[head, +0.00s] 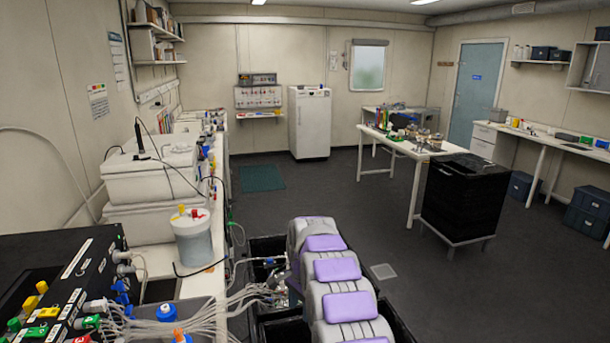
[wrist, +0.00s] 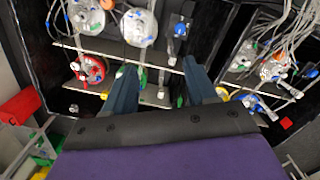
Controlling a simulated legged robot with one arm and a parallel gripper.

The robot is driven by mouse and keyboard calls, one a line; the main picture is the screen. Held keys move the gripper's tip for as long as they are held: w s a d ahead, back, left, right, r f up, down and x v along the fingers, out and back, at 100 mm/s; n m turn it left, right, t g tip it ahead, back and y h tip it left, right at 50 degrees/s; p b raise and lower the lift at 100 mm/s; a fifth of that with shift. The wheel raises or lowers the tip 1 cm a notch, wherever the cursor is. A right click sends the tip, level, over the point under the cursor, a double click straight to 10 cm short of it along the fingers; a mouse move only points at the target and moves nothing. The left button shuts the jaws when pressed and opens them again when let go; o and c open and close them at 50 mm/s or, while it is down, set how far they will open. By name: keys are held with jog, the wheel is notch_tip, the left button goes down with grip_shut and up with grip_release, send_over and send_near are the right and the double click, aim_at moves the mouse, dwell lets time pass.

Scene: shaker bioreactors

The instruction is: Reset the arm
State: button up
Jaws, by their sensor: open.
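My arm (head: 335,270), grey with purple pads, rises in the lower middle of the head view, and its far end is hidden there. In the wrist view my gripper (wrist: 160,78) shows two dark blue fingers spread apart with nothing held between them. The fingers point toward shelves of bioreactor vessels inside a black cabinet. A round vessel (wrist: 139,27) with a clear top lies just beyond the fingertips. Another vessel (wrist: 92,67) with a red rim is to the left, and one more (wrist: 275,67) with tubing is to the right.
A black box (head: 122,262) with coloured connectors and tubes stands at the lower left. A white lidded container (head: 193,245) is on the left bench. A black cart (head: 465,195) stands at the right. The dark floor (head: 320,185) in the middle is clear.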

jog(key=s+d+r+n, duration=0.35)
jog(key=s+r, duration=0.35)
jog(key=s, duration=0.4)
jog(key=s+d+r+n, duration=0.2)
jog(key=s+d+r, duration=0.4)
jog(key=s, duration=0.5)
jog(key=s+d+n, duration=0.2)
jog(key=s+d, duration=0.1)
jog(key=s, duration=1.1)
jog(key=s+d+n+g, duration=0.1)
jog(key=s+d+n, duration=0.1)
jog(key=s, duration=1.2)
jog(key=shift+s+d+f+h, duration=0.3)
jog(key=shift+s+d+f, duration=0.1)
jog(key=shift+d, duration=0.05)
jog(key=shift+n, duration=0.25)
